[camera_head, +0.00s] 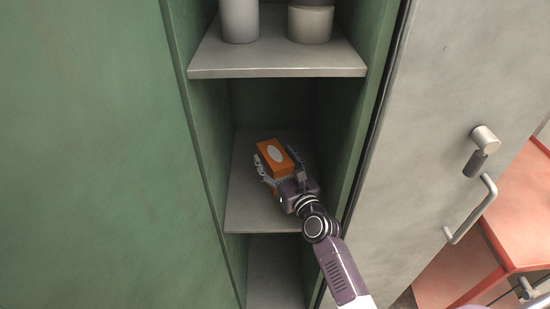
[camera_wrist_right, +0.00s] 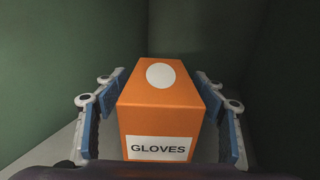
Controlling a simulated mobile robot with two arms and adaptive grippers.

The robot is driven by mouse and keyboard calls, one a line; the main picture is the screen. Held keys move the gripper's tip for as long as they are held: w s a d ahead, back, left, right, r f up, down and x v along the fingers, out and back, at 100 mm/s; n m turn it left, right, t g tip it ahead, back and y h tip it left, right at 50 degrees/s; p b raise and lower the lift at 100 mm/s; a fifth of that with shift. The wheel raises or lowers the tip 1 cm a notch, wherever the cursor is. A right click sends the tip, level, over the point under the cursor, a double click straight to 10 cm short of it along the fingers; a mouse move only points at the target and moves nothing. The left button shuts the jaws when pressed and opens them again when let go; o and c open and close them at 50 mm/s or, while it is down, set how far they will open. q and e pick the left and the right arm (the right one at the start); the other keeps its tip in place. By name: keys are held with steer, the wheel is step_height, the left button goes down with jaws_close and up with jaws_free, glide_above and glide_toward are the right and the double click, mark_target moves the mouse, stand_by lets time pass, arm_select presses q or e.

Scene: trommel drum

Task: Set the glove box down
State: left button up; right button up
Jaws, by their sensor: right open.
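The glove box (camera_head: 274,156) is orange with a white oval on top. It is at the middle shelf (camera_head: 245,205) of the green cabinet, between the fingers of my right gripper (camera_head: 279,172). In the right wrist view the glove box (camera_wrist_right: 160,112) shows a white label reading GLOVES. The fingers of my right gripper (camera_wrist_right: 162,120) stand on both sides of it, open, with a gap showing at each side. The box looks upright and appears to rest on the shelf; its underside is hidden. My left gripper is not in view.
An upper shelf (camera_head: 275,62) holds pale cylindrical containers (camera_head: 310,22). A lower shelf (camera_head: 274,275) looks bare where visible. The cabinet side walls are close around my arm. A grey door (camera_head: 435,120) with a handle stands right, beside a red table (camera_head: 515,225).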

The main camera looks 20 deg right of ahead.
mark_target(285, 172)
steer(key=shift+r, duration=0.25)
steer(key=s, duration=0.3)
steer(key=s+d, duration=0.1)
steer(key=s, duration=0.3)
steer(key=s+b, duration=0.1)
steer(key=s, duration=0.3)
steer(key=shift+d+f, duration=0.15)
steer(key=shift+s, duration=0.45)
steer(key=shift+s, duration=0.1)
